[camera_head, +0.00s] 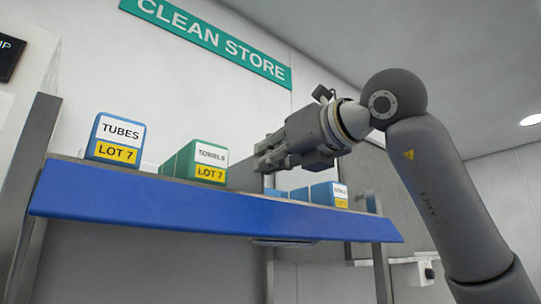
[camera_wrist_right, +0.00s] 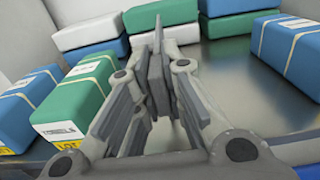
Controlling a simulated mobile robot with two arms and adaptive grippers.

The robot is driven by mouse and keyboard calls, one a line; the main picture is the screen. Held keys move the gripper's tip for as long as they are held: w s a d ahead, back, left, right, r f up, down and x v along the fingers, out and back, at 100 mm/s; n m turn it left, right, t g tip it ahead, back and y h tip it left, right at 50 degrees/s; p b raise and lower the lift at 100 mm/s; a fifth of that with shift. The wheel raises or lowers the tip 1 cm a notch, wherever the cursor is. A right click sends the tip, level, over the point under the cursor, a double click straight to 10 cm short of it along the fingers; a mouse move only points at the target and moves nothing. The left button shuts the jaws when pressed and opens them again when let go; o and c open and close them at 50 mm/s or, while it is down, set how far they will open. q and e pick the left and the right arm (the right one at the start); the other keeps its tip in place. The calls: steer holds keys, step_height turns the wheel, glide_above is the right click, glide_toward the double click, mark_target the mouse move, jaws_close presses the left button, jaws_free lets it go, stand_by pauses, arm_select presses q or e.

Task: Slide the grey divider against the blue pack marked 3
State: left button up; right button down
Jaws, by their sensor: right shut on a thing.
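The grey divider (camera_head: 242,176) stands upright on the shelf, just right of the green towels packs (camera_head: 210,165). My right gripper (camera_head: 264,160) is shut on it near its upper edge. In the right wrist view the divider (camera_wrist_right: 157,75) shows edge-on between the fingers. A row of blue packs (camera_head: 320,193) with white and yellow labels lies to the right of the gripper. Their labels are too small to read, so I cannot make out a 3. In the right wrist view a blue pack (camera_wrist_right: 303,55) sits at right, with bare shelf between it and the gripper. My left gripper is not in view.
The shelf has a blue front lip (camera_head: 200,210) and a grey post at left. A blue pack marked TUBES LOT 7 (camera_head: 116,138) stands at the left end. Blue, white and green packs (camera_wrist_right: 165,15) are stacked at the back. A green CLEAN STORE sign (camera_head: 210,40) hangs above.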

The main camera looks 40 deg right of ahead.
steer(key=d+p, duration=0.1)
steer(key=d, duration=0.3)
steer(key=d+p, duration=0.1)
steer(key=d, duration=0.3)
steer(key=w+d+p, duration=0.1)
steer(key=d, duration=0.3)
steer(key=c, duration=1.5)
jaws_free()
steer(key=shift+a, duration=0.1)
steer(key=s, duration=0.8)
steer(key=s+d, duration=0.1)
steer(key=s, duration=0.3)
